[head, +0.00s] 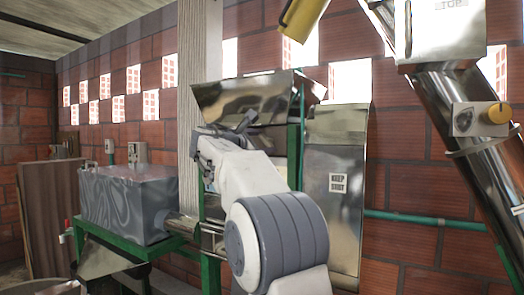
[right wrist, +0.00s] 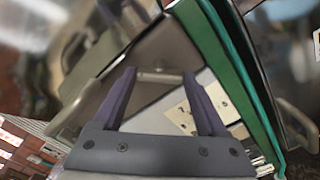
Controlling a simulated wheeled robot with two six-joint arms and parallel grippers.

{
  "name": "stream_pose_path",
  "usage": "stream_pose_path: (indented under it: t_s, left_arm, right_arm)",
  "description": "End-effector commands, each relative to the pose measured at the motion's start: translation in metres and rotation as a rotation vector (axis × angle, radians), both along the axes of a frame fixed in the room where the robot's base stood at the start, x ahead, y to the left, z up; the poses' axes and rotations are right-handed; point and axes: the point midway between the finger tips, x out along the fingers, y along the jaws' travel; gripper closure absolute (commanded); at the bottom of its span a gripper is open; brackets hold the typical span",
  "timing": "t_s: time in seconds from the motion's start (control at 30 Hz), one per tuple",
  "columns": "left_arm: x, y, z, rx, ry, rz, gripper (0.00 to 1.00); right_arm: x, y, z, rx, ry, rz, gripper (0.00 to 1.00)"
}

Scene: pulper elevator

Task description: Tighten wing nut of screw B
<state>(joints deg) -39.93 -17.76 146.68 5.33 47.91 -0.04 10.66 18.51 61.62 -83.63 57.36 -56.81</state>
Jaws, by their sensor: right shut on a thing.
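My right gripper (head: 243,122) is at the end of my raised arm, in front of the shiny metal hopper in the head view. In the right wrist view its two dark purple fingers (right wrist: 160,78) are shut on a short grey metal bar (right wrist: 158,77), which spans between the fingertips. I cannot tell from its shape whether this bar is the wing nut of screw B. No label naming screw B is readable. In the head view my own arm and gripper hide the place of contact. My left gripper is not in view.
The shiny hopper (head: 221,99) and green frame post (head: 301,107) stand close to my gripper. A metal panel with a sign (head: 339,183) is at right. A slanted metal tube (head: 446,113) carries a yellow knob (head: 498,113). A grey box (head: 128,203) sits at left.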

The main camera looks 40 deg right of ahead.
Motion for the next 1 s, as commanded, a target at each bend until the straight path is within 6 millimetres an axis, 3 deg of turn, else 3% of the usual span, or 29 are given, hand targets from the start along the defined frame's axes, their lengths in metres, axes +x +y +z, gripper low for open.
stream_pose_path:
  t_s: [0.6, 1.0]
  left_arm:
    - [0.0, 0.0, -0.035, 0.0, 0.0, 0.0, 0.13]
    - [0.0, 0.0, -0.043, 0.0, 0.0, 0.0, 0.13]
  right_arm:
    - [0.0, 0.0, -0.003, 0.216, -0.518, -0.001, 0.81]
    - [0.0, 0.0, -0.002, 0.295, -0.706, -0.002, 0.81]
